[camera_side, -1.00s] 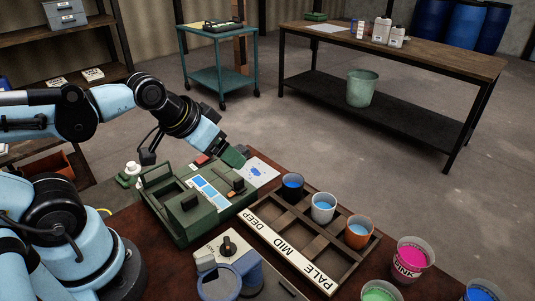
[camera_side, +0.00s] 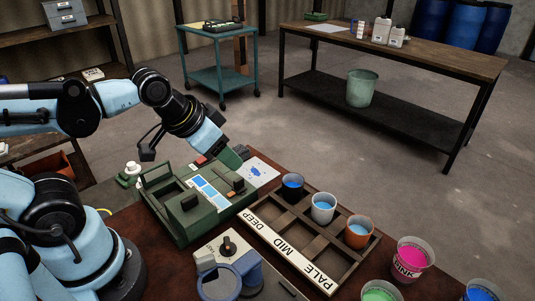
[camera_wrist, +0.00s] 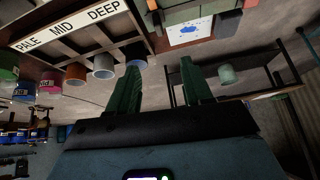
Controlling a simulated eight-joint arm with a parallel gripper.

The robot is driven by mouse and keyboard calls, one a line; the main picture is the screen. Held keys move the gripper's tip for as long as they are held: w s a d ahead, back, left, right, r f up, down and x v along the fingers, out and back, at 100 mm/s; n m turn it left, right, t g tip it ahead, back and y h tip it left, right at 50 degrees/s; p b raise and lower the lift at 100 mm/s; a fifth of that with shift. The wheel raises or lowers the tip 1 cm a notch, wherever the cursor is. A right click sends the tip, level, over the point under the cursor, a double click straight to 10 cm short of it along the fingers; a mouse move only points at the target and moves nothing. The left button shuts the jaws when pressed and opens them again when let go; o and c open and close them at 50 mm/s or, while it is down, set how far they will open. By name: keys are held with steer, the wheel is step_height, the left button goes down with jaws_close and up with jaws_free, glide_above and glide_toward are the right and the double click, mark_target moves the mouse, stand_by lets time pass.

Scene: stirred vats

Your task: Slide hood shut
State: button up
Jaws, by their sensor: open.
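A green machine (camera_side: 215,222) stands on the dark red bench in the side view. How far the hood is slid is hard to tell. My gripper (camera_side: 230,158) points down above the machine's far right end, apart from the handle. In the wrist view my gripper (camera_wrist: 161,82) has two green fingers spread apart with nothing between them. Only part of the machine (camera_wrist: 190,15) shows at that view's top edge.
A wooden rack (camera_side: 300,242) labelled DEEP, MID, PALE holds several cups right of the machine. A paper with a blue blot (camera_side: 260,171) lies behind it. A grey device with a knob (camera_side: 227,245) and paint buckets (camera_side: 411,258) stand in front and to the right.

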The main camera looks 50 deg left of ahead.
steer(key=s+d+m+g, duration=0.1)
steer(key=d+m, duration=0.1)
steer(key=s+d+r+m+g, duration=0.1)
steer(key=d+m, duration=0.1)
steer(key=m, duration=0.1)
steer(key=s+d+m+g, duration=0.1)
steer(key=d+m, duration=0.1)
steer(key=shift+d+r+m+g+y, duration=0.25)
steer(key=shift+r+m+g+y, duration=0.05)
steer(key=shift+m+g+y, duration=0.1)
steer(key=c, duration=0.7)
steer(key=s+d+r+m+g+y, duration=0.1)
steer(key=m, duration=0.1)
steer(key=s+d+r+m+y, duration=0.1)
steer(key=s+d+m, duration=0.1)
steer(key=m, duration=0.1)
steer(key=s+d+r+m+g+y, duration=0.1)
steer(key=r+m, duration=0.1)
steer(key=shift+s+d+m+g, duration=0.2)
steer(key=shift+s+m+g, duration=0.1)
steer(key=shift+s+m, duration=0.1)
jaws_close()
steer(key=m, duration=0.1)
glide_above(195, 207)
steer(key=d, duration=0.3)
steer(key=shift+y, duration=0.4)
step_height(195, 207, down, 9)
steer(key=shift+d+r, duration=0.15)
steer(key=shift+r, duration=0.05)
steer(key=shift+a, duration=0.45)
